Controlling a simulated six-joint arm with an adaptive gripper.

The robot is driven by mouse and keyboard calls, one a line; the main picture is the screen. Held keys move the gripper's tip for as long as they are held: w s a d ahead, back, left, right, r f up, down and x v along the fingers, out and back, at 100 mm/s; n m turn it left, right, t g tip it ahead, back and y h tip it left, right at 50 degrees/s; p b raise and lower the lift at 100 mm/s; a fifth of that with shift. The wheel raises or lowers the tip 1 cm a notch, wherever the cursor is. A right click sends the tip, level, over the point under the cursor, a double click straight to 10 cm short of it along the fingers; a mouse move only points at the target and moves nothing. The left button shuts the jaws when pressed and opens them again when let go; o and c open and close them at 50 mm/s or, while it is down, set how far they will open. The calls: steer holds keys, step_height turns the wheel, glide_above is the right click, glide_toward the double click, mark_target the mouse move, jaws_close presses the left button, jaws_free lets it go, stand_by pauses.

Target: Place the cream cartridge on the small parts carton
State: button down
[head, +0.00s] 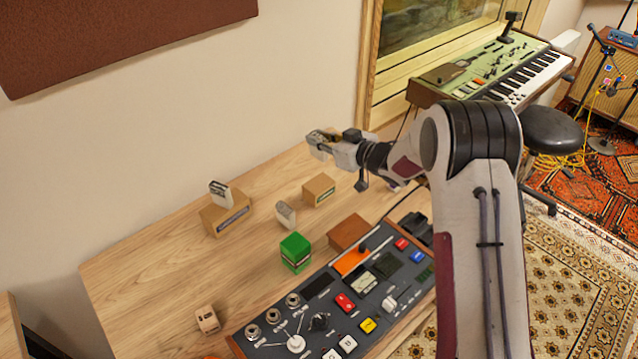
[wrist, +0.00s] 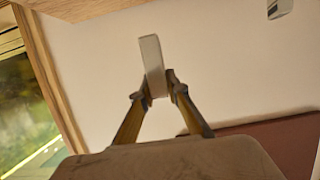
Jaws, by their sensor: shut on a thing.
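My gripper (head: 322,144) is high above the back of the table, near the wall. It is shut on a pale slab, which looks like the cream cartridge (wrist: 151,62) and stands between the fingertips in the wrist view. In the head view, the held piece is small and partly covered by the fingers. A small cardboard carton (head: 319,191) stands below my gripper. A wider carton (head: 226,217) with a dark label is farther left, with a pale cartridge (head: 220,192) upright on top. I cannot read which one is the small parts carton.
Another pale cartridge (head: 285,214) stands between the cartons. A green box (head: 295,252), a brown box (head: 347,230) and a control console (head: 310,318) are nearer. A small beige piece (head: 207,320) lies front left. The table's left side (head: 140,270) is clear.

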mark_target(326, 159)
steer(key=shift+f, duration=3.1)
steer(key=shift+f, duration=1.9)
steer(key=shift+f, duration=0.15)
steer(key=c, duration=2)
jaws_free()
steer(key=shift+o, duration=0.2)
